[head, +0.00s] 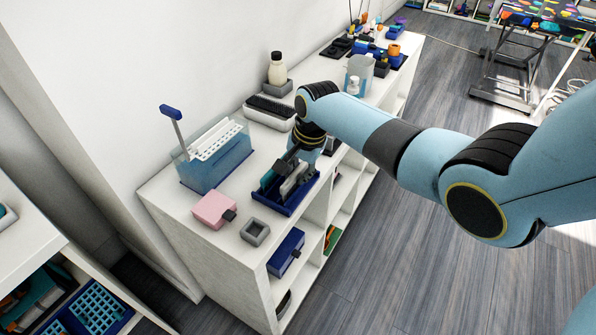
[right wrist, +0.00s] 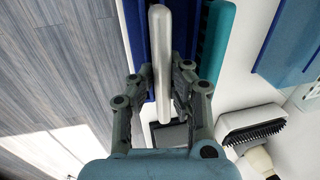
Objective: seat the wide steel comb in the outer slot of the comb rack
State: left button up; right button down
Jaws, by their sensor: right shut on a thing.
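The wide steel comb (right wrist: 160,60) is a pale metal bar between the two fingers of my right gripper (right wrist: 162,85), which is shut on it. In the head view my right gripper (head: 293,163) is over the dark blue comb rack (head: 288,208), and a grey comb shape (head: 292,186) stands below it at the rack. In the right wrist view the comb overlaps the blue rack (right wrist: 133,22); whether it is inside a slot or above it, I cannot tell. A teal comb (right wrist: 218,45) stands beside it in the rack. My left gripper is not in view.
On the white shelf top, a blue liquid tank (head: 215,160) stands behind the rack. A pink box (head: 213,209) and a small grey square holder (head: 255,232) sit in front-left. A black-bristled brush (head: 271,107) and a bottle (head: 277,70) are farther back.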

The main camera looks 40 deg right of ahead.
jog(key=shift+f, duration=0.35)
jog(key=c, duration=1.3)
grip_release()
jog(key=r, duration=0.4)
jog(key=s+r, duration=0.1)
jog(key=r, duration=0.3)
jog(key=s+r, duration=0.1)
jog(key=r, duration=0.2)
jog(key=shift+d+r, duration=0.4)
jog(key=o, duration=1.3)
jog(key=shift+r, duration=0.1)
